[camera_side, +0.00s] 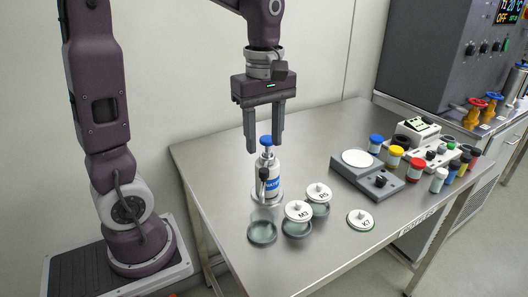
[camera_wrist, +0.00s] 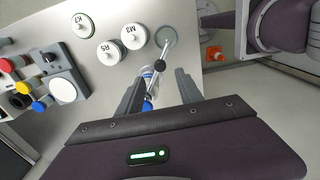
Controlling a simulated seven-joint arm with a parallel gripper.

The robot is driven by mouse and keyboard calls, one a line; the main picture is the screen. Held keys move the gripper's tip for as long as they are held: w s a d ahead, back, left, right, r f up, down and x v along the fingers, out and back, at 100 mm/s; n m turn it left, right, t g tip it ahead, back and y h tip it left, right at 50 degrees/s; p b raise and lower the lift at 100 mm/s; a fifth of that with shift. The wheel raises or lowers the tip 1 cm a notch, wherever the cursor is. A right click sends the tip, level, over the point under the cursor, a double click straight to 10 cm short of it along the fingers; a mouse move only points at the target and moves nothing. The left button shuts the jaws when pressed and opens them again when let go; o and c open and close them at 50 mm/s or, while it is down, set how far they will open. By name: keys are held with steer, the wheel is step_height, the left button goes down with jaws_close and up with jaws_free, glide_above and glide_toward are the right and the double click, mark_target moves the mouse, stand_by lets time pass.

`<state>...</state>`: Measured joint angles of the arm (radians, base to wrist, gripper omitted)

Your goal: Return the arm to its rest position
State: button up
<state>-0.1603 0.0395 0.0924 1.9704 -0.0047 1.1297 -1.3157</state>
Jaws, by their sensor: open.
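My gripper (camera_side: 265,139) is open and empty, pointing down above the table.
A scale (camera_side: 364,175), coloured-cap jars (camera_side: 416,169) and a device are at right.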

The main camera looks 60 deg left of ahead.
steer(key=shift+r, duration=0.1)
steer(key=s+d+r+m+t, duration=0.1)
steer(key=s+d+m+t, duration=0.1)
steer(key=s+m, duration=0.4)
steer(key=s+d+m+t, duration=0.3)
steer(key=s+d+m, duration=0.2)
steer(key=m, duration=0.7)
steer(key=shift+s+r+t, duration=0.3)
steer(key=shift+s+r, duration=0.05)
steer(key=shift+s, duration=0.65)
